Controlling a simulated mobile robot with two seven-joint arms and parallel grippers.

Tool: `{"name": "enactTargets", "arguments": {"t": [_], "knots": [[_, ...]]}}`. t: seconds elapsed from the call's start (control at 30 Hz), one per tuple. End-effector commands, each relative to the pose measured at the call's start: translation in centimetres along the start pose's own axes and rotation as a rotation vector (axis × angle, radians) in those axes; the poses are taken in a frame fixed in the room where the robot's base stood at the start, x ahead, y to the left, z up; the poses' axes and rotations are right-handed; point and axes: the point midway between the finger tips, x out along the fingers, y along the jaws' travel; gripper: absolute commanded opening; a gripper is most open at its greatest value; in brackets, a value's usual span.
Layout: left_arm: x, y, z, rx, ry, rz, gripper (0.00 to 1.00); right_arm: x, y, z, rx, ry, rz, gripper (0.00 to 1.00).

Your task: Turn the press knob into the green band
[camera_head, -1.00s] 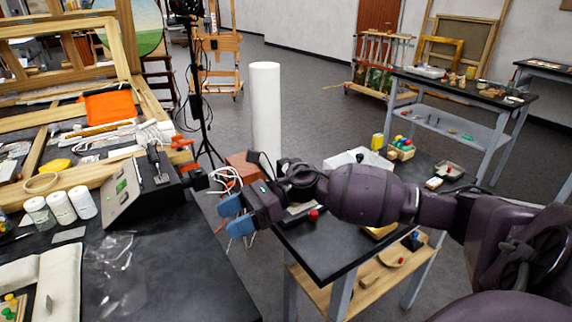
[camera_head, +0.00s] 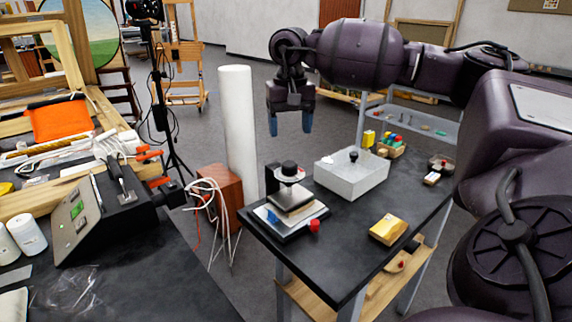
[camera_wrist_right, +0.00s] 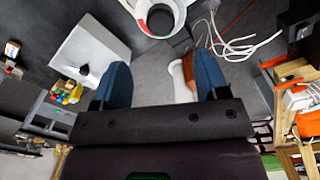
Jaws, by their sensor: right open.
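The press (camera_head: 291,198) stands on the dark side table, a small stack with a black knob (camera_head: 289,168) on top of a pale round dial (camera_head: 289,177). In the right wrist view the dial (camera_wrist_right: 180,15) is cut by the top edge. Its white ring carries a green band (camera_wrist_right: 143,23) and a red band (camera_wrist_right: 167,36) around the dark knob (camera_wrist_right: 160,18). My right gripper (camera_head: 290,122) points down above the press, open and empty, apart from the knob. Its blue fingers also show in the right wrist view (camera_wrist_right: 162,68). My left gripper is out of view.
A white box (camera_head: 350,182) with a black knob stands right of the press. A yellow block (camera_head: 388,229) and a red ball-like piece (camera_head: 314,226) lie in front. A white column (camera_head: 238,125) and a reddish box with cables (camera_head: 220,190) stand left of the table.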

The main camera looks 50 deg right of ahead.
Motion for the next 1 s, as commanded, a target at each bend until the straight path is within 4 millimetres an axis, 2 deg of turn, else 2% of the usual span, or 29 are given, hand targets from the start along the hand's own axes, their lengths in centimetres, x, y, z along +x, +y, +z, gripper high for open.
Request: {"name": "enactTargets", "arguments": {"t": [0.3, 0.5, 0.7, 1.0], "knots": [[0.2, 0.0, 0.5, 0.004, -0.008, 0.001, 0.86, 5.6, -0.1, 0.1, 0.001, -0.005, 0.000, 0.68], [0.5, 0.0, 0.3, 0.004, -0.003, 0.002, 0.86, 8.3, -0.1, 0.1, 0.001, -0.006, -0.002, 0.68], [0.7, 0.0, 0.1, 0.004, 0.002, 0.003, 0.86, 9.5, -0.1, 0.1, 0.002, -0.003, -0.004, 0.68], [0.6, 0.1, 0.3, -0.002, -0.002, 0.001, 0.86, 9.7, -0.1, 0.1, 0.002, -0.003, -0.004, 0.68]]}}
